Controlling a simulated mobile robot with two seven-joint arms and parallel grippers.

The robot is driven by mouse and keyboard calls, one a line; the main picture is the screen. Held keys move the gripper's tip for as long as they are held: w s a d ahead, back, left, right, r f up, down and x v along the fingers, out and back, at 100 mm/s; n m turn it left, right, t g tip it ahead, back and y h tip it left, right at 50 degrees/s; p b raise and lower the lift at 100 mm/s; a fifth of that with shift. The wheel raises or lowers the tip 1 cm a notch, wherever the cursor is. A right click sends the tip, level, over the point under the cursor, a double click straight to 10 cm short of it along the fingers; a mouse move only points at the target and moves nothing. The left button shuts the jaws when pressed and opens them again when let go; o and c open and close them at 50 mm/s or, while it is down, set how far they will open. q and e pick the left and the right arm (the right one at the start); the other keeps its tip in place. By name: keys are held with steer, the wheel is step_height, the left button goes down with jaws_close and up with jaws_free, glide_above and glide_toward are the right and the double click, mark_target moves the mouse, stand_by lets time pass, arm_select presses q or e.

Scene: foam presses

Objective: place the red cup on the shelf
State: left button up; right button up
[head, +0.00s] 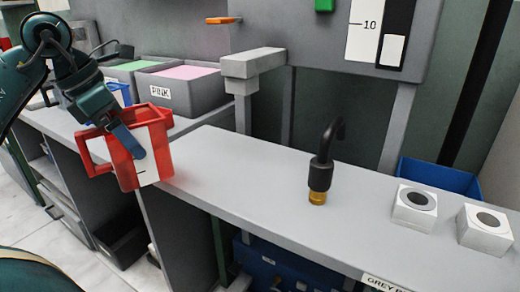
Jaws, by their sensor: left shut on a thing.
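The red cup (157,146) is a boxy jug with a handle on its left side and a white strip with dark marks on its front. My left gripper (128,139) is shut on it, with a blue finger lying across the front. The cup looks upright or slightly tilted, in front of the grey counter edge at left. Whether it touches the counter cannot be told. No surface is labelled as the shelf; a long grey counter (265,180) runs to the right, and an open shelf compartment (47,172) shows below the left counter. My right gripper is not in view.
Grey bins, one labelled PINK (182,92), stand behind the cup. A black spout (322,165) rises from the counter. Two white blocks with dark round tops (415,207) and a blue bin (440,177) are at right. The counter left of the spout is clear.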

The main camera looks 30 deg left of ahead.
mark_target(149, 119)
arm_select(q)
steer(key=w+p, duration=0.1)
steer(key=w+d+p, duration=0.1)
steer(key=p, duration=0.1)
steer(key=w+r+p, duration=0.1)
steer(key=shift+w+d+r+p, duration=0.1)
steer(key=shift+w+d+p, duration=0.2)
steer(key=shift+p, duration=0.1)
steer(key=shift+w+d+r+p, duration=0.1)
steer(key=shift+w+p, duration=0.2)
steer(key=shift+p, duration=0.55)
steer(key=shift+w+d+f+p, duration=0.8)
steer(key=shift+w+d+p, duration=0.35)
steer(key=shift+w, duration=0.95)
steer(key=shift+w+d+f+p, duration=0.9)
steer(key=shift+w+p, duration=0.5)
steer(key=shift+w, duration=0.65)
steer(key=shift+w+d+f+p, duration=0.7)
steer(key=shift+w+d+p, duration=0.5)
steer(key=shift+w, duration=0.9)
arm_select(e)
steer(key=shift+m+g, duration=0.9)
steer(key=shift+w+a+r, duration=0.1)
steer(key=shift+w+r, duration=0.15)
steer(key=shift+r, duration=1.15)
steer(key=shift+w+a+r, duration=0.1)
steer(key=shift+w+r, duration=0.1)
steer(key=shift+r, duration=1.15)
arm_select(q)
steer(key=shift+a, duration=0.1)
